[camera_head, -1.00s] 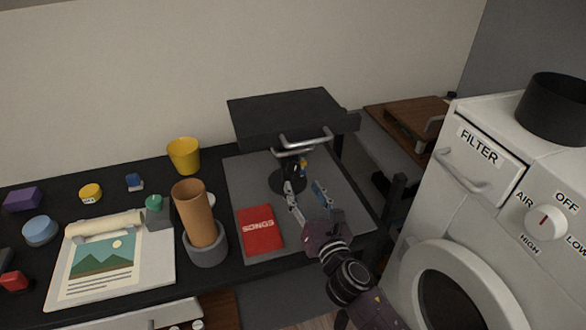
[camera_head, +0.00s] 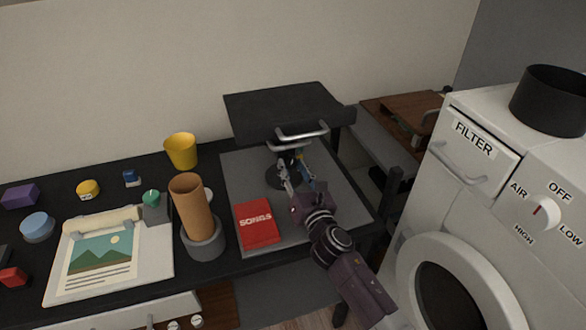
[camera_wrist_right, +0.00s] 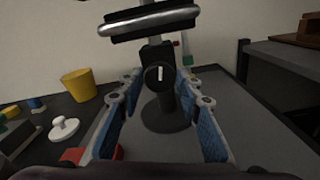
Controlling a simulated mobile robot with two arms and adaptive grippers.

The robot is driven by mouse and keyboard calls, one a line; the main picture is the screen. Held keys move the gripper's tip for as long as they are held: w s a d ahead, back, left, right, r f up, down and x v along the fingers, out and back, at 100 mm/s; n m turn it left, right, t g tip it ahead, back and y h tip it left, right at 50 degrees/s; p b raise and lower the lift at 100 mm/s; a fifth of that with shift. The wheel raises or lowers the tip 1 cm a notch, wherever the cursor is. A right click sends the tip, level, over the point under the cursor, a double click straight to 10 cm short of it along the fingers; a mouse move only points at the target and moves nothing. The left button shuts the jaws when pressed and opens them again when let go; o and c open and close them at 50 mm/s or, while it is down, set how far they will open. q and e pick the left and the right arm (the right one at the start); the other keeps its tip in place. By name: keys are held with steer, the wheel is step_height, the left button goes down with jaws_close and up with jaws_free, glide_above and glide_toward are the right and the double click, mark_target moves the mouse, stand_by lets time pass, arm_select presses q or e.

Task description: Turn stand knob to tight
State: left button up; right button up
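The black stand (camera_head: 282,110) has a flat tilted top with silver handles, a short post and a round base (camera_head: 276,176) on a grey mat. In the right wrist view, the stand knob (camera_wrist_right: 160,77) is a dark round knob on the post with a white, nearly upright mark. My right gripper (camera_head: 294,166) is open in front of the post. In the wrist view its blue-padded fingers (camera_wrist_right: 158,88) stand left and right of the knob; I cannot tell whether they touch it. In the head view the knob is not clearly visible. My left gripper is out of view.
A red SONGS book (camera_head: 257,224) lies on the grey mat (camera_head: 338,192) beside my right arm. A tan cylinder (camera_head: 191,205) in a grey holder and a yellow cup (camera_head: 181,151) stand left of it. A white machine (camera_head: 447,205) stands at the right.

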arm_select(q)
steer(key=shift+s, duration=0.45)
arm_select(e)
steer(key=c, duration=0.6)
